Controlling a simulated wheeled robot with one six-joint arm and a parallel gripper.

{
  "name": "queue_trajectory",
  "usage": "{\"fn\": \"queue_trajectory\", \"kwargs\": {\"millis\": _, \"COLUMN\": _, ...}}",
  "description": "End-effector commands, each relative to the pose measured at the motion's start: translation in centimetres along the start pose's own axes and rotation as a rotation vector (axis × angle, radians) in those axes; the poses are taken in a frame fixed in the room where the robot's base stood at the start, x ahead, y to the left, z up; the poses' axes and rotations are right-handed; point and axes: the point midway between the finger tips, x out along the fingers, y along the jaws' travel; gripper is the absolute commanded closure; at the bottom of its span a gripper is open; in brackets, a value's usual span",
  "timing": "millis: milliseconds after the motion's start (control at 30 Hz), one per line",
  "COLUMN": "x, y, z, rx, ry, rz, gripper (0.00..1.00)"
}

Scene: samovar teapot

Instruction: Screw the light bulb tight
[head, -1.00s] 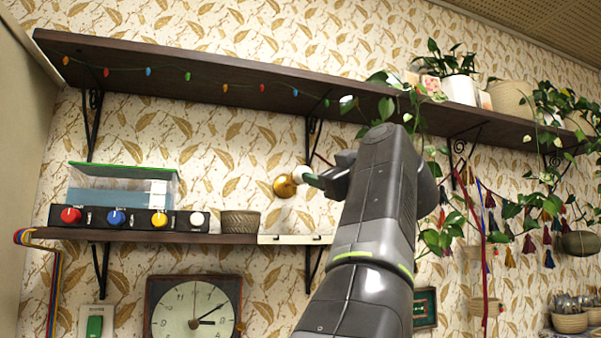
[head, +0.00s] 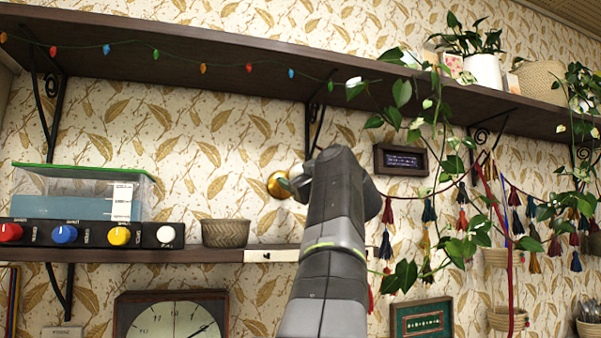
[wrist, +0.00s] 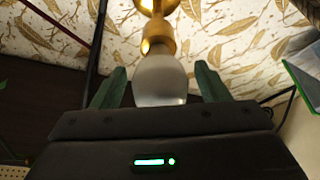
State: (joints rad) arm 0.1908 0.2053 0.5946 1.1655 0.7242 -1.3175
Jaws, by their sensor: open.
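The light bulb (wrist: 158,80) is frosted white and sits in a brass socket (wrist: 158,35) in the wrist view. In the head view the round brass wall mount (head: 279,185) shows just left of my arm, and the bulb is mostly or wholly hidden by my arm there. My gripper (wrist: 158,88) has its two green fingers spread on either side of the bulb. A gap shows between each finger and the glass. In the head view my arm hides the gripper's fingers.
A lower shelf (head: 190,256) holds a knob panel (head: 90,235), a green-lidded clear box (head: 80,195) and a woven basket (head: 225,232). An upper shelf (head: 270,85) with string lights and plants runs above. Trailing vines (head: 440,110) and tassels hang right of my arm.

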Motion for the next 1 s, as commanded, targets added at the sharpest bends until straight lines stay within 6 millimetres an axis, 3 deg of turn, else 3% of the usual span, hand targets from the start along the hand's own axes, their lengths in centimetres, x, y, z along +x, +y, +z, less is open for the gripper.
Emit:
{"fn": "queue_trajectory", "kwargs": {"millis": 133, "x": -0.03, "y": -0.01, "z": 0.0, "rx": 0.0, "ry": 0.0, "rz": 0.0, "gripper": 0.32}}
{"fn": "queue_trajectory", "kwargs": {"millis": 367, "x": -0.04, "y": -0.01, "z": 0.0, "rx": 0.0, "ry": 0.0, "rz": 0.0, "gripper": 0.76}}
{"fn": "queue_trajectory", "kwargs": {"millis": 667, "x": -0.04, "y": -0.06, "z": -0.01, "rx": 0.027, "ry": 0.001, "rz": 0.01, "gripper": 0.76}}
{"fn": "queue_trajectory", "kwargs": {"millis": 1000, "x": 0.03, "y": -0.15, "z": -0.07, "rx": 0.217, "ry": 0.001, "rz": 0.086, "gripper": 0.76}}
